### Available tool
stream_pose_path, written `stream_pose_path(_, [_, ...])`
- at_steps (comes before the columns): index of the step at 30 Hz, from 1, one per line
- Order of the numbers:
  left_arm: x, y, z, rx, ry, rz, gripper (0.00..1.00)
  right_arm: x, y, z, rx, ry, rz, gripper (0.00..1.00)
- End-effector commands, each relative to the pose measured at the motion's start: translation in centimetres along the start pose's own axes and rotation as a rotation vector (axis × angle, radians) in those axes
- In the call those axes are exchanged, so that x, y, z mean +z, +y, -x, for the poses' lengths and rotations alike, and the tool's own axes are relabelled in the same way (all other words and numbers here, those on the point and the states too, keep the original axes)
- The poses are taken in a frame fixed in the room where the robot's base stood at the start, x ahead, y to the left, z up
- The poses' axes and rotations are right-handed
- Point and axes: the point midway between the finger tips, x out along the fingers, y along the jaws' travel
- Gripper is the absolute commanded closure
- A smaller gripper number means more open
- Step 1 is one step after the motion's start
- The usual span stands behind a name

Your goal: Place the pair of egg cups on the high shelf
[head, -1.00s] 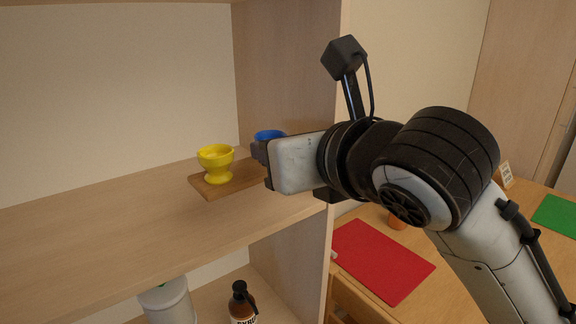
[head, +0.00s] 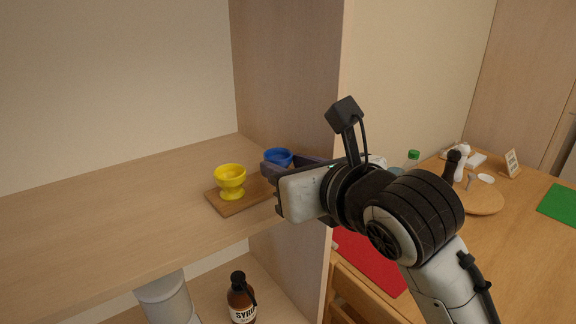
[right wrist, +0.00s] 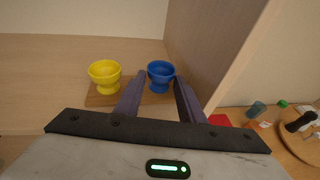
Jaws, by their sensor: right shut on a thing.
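The pair of egg cups stands on a small wooden board. The yellow egg cup (head: 230,181) is upright at its left end. The blue egg cup (head: 278,157) is upright at its right end, partly hidden by my fingers. The board (head: 231,207) is over the high shelf (head: 110,220), near its right side wall; it looks level and low, but I cannot tell for sure whether it touches the shelf. My right gripper (head: 268,172) is shut on the blue egg cup, with a finger on each side in the right wrist view (right wrist: 160,88). My left gripper is out of view.
The side wall (head: 287,75) rises close to the right gripper. A syrup bottle (head: 240,298) stands on the lower shelf. The left part of the high shelf is bare. A table (head: 500,260) at the right bears a red mat (head: 365,262) and a round board (head: 483,201).

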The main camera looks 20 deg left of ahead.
Motion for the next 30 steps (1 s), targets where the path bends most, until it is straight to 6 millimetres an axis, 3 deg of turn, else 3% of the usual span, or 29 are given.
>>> stream_pose_path(6, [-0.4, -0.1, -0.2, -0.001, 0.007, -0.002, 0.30, -0.1, 0.0, 0.0, -0.001, -0.004, 0.002, 0.97])
stream_pose_path(7, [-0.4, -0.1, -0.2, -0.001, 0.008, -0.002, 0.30, -0.2, 0.0, -0.1, -0.001, 0.000, 0.001, 0.59])
stream_pose_path(10, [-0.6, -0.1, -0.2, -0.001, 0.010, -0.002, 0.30, -0.1, 0.0, -0.1, 0.000, 0.000, 0.001, 0.45])
stream_pose_path(20, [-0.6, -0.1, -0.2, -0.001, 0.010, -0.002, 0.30, 0.2, 0.0, 0.0, 0.001, -0.001, -0.001, 0.45])
stream_pose_path(26, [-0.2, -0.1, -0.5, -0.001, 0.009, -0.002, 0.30, 0.0, -0.1, 2.9, -0.002, -0.003, 0.004, 0.45])
stream_pose_path(30, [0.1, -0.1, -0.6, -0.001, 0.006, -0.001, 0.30, 0.1, -0.1, 6.0, -0.003, -0.005, 0.005, 0.45])
